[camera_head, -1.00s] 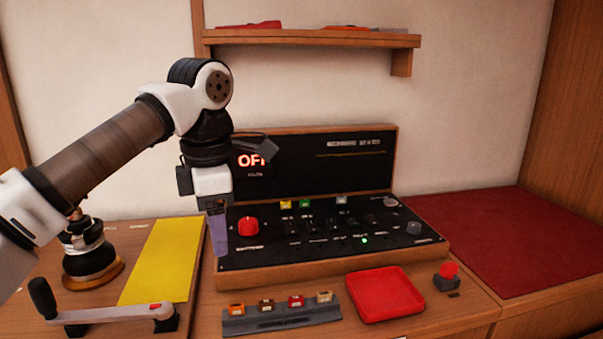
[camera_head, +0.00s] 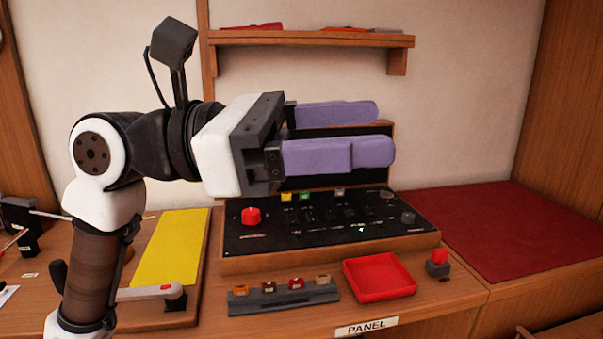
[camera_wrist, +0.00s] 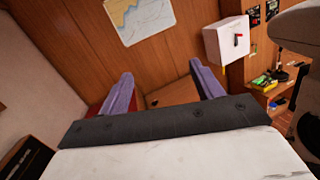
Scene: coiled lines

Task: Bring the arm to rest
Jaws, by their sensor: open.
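My gripper (camera_head: 385,130) is raised above the control panel in the head view, its two purple fingers pointing right. The fingers are apart with nothing between them. In the wrist view the gripper (camera_wrist: 160,85) also shows both fingers spread, with a wood wall beyond them. My arm rises from the lower left of the head view, bent at a white joint. The gripper hides much of the black display board (camera_head: 300,183) behind it. No object is held.
The black panel (camera_head: 330,222) has a red knob (camera_head: 251,216) and several switches. In front are a grey rack (camera_head: 285,302) and a red tray (camera_head: 380,277). A shelf (camera_head: 310,41) hangs above. A white box (camera_wrist: 228,40) is on the wood wall. The dark red surface (camera_head: 510,225) is clear.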

